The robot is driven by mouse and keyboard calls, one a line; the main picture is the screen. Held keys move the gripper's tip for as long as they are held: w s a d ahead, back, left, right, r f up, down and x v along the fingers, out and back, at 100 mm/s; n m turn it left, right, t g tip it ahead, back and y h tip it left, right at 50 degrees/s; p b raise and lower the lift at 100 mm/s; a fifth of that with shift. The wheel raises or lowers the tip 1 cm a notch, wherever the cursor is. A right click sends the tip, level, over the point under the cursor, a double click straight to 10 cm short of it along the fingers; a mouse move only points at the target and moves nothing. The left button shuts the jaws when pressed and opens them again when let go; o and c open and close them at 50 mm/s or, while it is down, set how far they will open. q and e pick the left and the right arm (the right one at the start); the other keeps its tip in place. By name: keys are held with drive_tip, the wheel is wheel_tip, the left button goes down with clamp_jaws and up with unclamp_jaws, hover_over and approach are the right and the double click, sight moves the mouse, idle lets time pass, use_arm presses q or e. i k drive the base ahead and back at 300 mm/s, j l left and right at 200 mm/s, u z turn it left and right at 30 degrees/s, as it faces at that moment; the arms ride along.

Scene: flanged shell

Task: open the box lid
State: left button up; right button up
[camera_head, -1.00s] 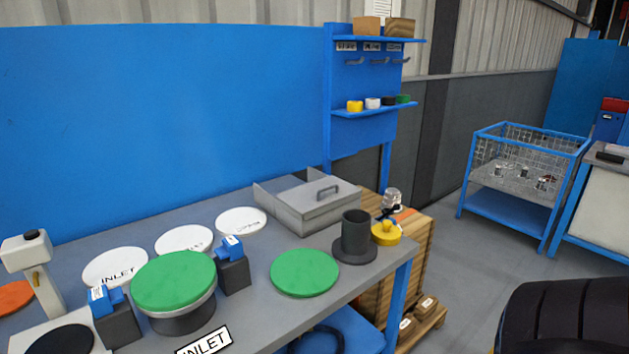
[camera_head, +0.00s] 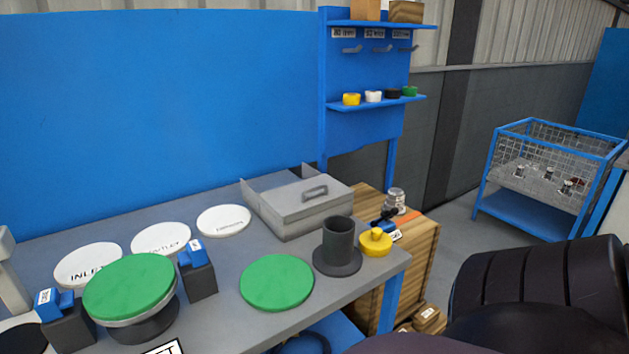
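The grey metal box (camera_head: 297,218) stands on the workbench near its back right corner. The lid appears to cover the front part, with a raised side panel and an open-looking section at the back left. A large dark arm part of mine fills the lower right, apart from the box. Neither gripper's fingers show in view, so their states are hidden.
On the bench (camera_head: 225,307), a dark flanged cylinder (camera_head: 338,240) and a yellow knobbed piece (camera_head: 375,243) stand right of the box. A green disc (camera_head: 277,283) lies in front. White labelled discs (camera_head: 223,221) lie left. A blue shelf rack (camera_head: 362,110) rises behind.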

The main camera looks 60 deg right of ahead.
sight(299, 199)
drive_tip(key=k+l, duration=0.1)
drive_tip(key=l, duration=0.25)
drive_tip(key=k+l+u, duration=0.1)
drive_tip(key=l, duration=0.25)
drive_tip(key=k+l, duration=0.15)
drive_tip(key=l, duration=0.2)
drive_tip(key=k+l+u, duration=0.1)
drive_tip(key=l, duration=0.2)
drive_tip(key=k+l, duration=0.15)
drive_tip(key=l, duration=0.2)
